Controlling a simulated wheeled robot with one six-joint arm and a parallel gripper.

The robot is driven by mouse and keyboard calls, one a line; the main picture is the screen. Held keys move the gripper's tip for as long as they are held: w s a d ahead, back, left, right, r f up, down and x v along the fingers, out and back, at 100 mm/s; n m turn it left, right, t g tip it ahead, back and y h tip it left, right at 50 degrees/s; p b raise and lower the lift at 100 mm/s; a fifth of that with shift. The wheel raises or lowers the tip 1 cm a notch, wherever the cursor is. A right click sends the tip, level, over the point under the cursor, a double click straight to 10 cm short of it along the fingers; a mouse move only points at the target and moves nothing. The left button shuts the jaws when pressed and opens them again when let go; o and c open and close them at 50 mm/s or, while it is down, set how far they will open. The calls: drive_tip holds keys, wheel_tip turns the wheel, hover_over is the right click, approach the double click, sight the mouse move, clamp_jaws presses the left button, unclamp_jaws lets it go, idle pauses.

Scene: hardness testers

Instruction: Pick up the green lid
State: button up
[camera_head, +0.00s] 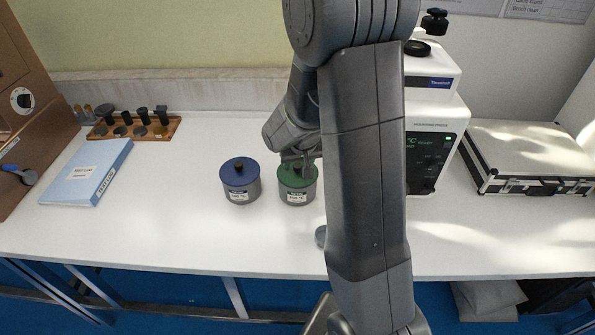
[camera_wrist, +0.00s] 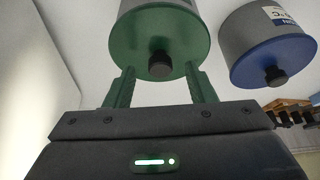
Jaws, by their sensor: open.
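The green lid (camera_head: 290,177) sits on a grey labelled pot on the white bench, with its black knob on top. In the wrist view the green lid (camera_wrist: 140,50) faces me, and its dark knob (camera_wrist: 160,66) shows between the fingertips. My gripper (camera_wrist: 160,77) is open, with one finger on each side of the knob. I cannot tell whether the fingers touch the lid. In the head view my gripper (camera_head: 298,160) is over the green lid, and my arm partly hides it.
A blue-lidded pot (camera_head: 240,180) stands close on the left. A white machine (camera_head: 432,120) and a silver case (camera_head: 530,155) are on the right. A blue binder (camera_head: 88,172) and a wooden rack (camera_head: 135,128) are on the left. The bench front is mostly clear.

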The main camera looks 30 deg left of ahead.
drive_tip(key=shift+x, duration=0.8)
drive_tip(key=shift+s, duration=0.1)
drive_tip(key=c, duration=1.1)
